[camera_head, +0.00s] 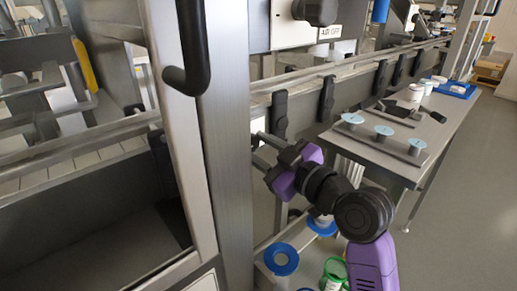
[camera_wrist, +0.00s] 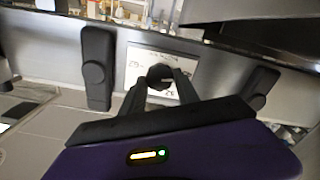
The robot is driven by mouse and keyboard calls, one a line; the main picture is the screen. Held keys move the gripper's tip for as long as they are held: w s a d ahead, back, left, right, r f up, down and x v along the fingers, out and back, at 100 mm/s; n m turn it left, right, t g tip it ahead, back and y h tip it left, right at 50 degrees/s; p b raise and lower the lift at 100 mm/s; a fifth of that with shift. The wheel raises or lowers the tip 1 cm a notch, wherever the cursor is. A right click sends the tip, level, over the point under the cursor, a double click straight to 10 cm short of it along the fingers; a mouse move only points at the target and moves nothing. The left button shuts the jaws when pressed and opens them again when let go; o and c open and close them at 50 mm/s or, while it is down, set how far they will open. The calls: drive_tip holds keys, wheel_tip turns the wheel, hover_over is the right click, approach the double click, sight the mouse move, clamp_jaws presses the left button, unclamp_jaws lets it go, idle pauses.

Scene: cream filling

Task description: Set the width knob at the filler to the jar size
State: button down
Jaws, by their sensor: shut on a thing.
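The width knob (camera_wrist: 160,77) is a round black knob in front of a white scale plate (camera_wrist: 148,60) with printed numbers, on the filler's side wall. In the wrist view my gripper (camera_wrist: 160,84) has its two fingers closed on either side of the knob, holding it. The numbers on the plate are small, and I cannot read the setting surely. In the head view my gripper (camera_head: 270,157) reaches the machine side below the conveyor rail, and the knob is hidden there. The jars (camera_head: 416,92) stand on the bench at the right.
Black clamps (camera_wrist: 97,68) flank the plate along the wall. A steel bench (camera_head: 385,150) with several blue-topped pieces stands at the right. A crate with a blue-rimmed container (camera_head: 281,259) is below my arm.

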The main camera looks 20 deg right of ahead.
drive_tip(key=shift+f, duration=0.1)
drive_tip(key=c, duration=0.9)
unclamp_jaws()
drive_tip(key=p+v, duration=0.1)
drive_tip(key=v, duration=0.6)
drive_tip(key=shift+s+d, duration=0.15)
drive_tip(key=shift+s, duration=0.2)
